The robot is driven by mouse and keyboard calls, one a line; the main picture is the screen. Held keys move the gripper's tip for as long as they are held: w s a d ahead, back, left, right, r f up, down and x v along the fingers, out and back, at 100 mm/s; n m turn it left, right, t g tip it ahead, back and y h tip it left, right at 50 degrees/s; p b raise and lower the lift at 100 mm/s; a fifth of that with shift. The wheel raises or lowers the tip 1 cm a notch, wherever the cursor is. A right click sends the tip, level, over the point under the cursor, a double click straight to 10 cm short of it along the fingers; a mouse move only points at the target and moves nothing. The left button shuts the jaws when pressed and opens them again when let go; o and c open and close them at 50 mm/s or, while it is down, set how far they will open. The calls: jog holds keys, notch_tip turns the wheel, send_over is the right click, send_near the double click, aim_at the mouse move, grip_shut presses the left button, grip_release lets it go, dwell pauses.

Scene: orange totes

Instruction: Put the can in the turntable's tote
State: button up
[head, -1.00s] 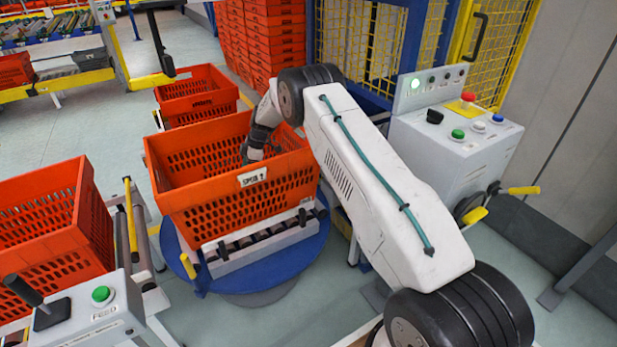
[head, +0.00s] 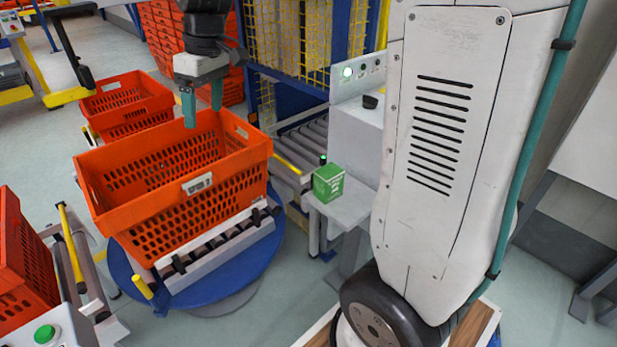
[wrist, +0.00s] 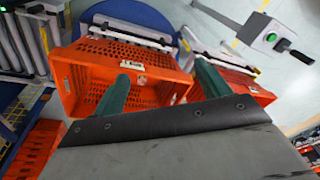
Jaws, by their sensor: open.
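The turntable's tote (head: 232,196) is orange and open-topped, and stands on rollers over the blue turntable (head: 255,262). My gripper (head: 202,112) is open above the far part of this tote, its two green fingers pointing down and apart. In the wrist view, my gripper's fingers (wrist: 163,75) show nothing between them, with the tote (wrist: 72,85) beyond. I cannot make out the can in any view; the near wall hides part of the tote's floor.
A green box (head: 328,184) sits on a small white stand right of the turntable. Another orange tote (head: 22,270) is at the left edge, and a further one (head: 125,100) stands behind.

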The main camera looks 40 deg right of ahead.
jog(key=s+d+f+m+h, duration=0.1)
jog(key=s+m, duration=0.5)
jog(key=s, duration=2.2)
jog(key=shift+s+d+f+h, duration=0.35)
jog(key=shift+f+h, duration=0.15)
jog(key=shift+f, duration=0.2)
